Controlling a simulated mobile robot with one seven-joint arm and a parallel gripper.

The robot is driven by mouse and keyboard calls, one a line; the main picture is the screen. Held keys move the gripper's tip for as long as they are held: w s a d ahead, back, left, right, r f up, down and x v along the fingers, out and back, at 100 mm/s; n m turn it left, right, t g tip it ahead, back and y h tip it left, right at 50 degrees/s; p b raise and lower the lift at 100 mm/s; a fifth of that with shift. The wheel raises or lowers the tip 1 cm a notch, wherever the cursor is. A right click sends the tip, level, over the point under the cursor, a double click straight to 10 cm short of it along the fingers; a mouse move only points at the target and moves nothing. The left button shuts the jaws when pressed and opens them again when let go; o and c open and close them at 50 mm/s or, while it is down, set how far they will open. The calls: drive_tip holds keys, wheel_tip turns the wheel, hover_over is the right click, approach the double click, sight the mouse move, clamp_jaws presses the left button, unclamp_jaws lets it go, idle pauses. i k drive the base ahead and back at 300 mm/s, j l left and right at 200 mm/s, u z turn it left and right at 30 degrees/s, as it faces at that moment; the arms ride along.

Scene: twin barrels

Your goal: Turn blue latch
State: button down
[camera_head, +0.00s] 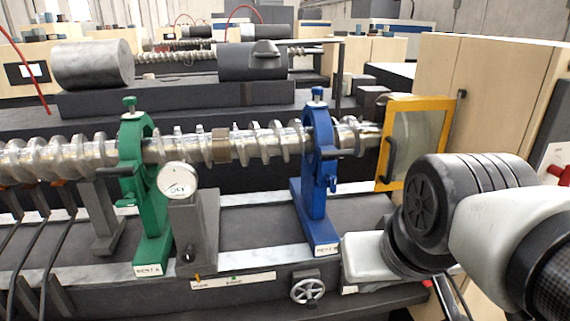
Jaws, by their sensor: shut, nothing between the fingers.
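The blue rest (316,205) stands upright on the machine bed as a ring around the silver screw shaft (268,144). A blue knob (318,94) sits on its top. I cannot tell which of these is the latch. My gripper (349,258) is a pale block at the lower right, right of the blue rest's foot and below the lever, apart from both. It is shut and empty; its fingertips are hard to make out.
A green rest (131,190) holds the shaft further left, with a round dial gauge (178,180) on a grey post beside it. A yellow-framed door (417,142) stands right of the blue rest. A handwheel (307,291) is on the bed's front. Beige cabinets close off the right.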

sight(331, 179)
drive_tip(key=j+z, duration=0.1)
drive_tip(key=j, duration=0.15)
drive_tip(key=k+j+z, duration=0.15)
drive_tip(key=j, duration=0.15)
drive_tip(key=i+z, duration=0.65)
